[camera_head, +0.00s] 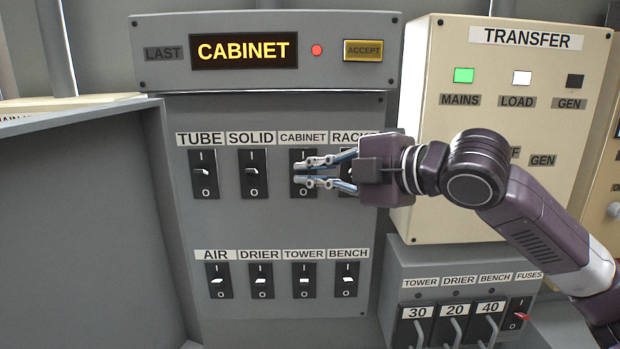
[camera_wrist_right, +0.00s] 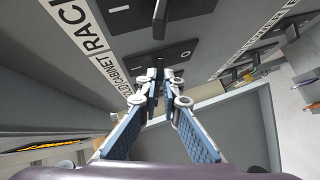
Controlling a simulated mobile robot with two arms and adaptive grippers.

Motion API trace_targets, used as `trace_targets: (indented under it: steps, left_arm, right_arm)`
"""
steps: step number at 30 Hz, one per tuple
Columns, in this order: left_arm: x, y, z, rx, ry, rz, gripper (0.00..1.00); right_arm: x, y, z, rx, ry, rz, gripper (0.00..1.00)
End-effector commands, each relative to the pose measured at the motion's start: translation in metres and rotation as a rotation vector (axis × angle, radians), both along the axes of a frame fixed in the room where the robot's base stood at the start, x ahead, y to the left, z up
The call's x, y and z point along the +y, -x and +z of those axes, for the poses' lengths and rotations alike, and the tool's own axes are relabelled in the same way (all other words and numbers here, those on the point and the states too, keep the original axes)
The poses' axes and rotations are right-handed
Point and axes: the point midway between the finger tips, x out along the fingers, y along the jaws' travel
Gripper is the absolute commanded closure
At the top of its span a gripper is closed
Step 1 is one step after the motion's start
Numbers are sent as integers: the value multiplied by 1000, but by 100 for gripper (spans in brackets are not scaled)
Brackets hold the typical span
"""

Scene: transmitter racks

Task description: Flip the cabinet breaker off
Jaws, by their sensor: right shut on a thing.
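The CABINET breaker (camera_head: 303,191) is a black rocker plate marked I at the top and O at the bottom, in the upper row of the grey panel. My right gripper (camera_head: 297,172) reaches in from the right, its blue-sided fingers one above the other and shut on the breaker's lever. The fingertips hide most of the lever, so I cannot tell its exact angle. In the right wrist view, the fingers (camera_wrist_right: 155,90) converge at the CABINET breaker plate (camera_wrist_right: 182,54). My left gripper is not in view.
The TUBE (camera_head: 204,187) and SOLID (camera_head: 253,187) breakers stand left of CABINET; RACKS is partly behind my gripper. A lower row holds the TOWER breaker (camera_head: 304,290) and others. The display (camera_head: 244,50) above reads CABINET. The TRANSFER box (camera_head: 440,205) juts out behind my right arm.

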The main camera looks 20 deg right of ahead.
Motion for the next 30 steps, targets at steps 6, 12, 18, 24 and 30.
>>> trace_targets:
  steps: [6,12,18,24,30]
  left_arm:
    - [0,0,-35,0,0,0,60]
    - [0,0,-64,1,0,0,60]
    - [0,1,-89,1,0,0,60]
    - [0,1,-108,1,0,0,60]
    - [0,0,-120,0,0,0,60]
  right_arm:
    - [1,2,-18,-170,50,1,100]
    - [1,3,-27,-351,104,1,100]
    - [1,2,-33,-523,153,1,100]
    - [1,0,-37,-666,193,2,100]
    - [0,-2,-39,-765,222,2,100]
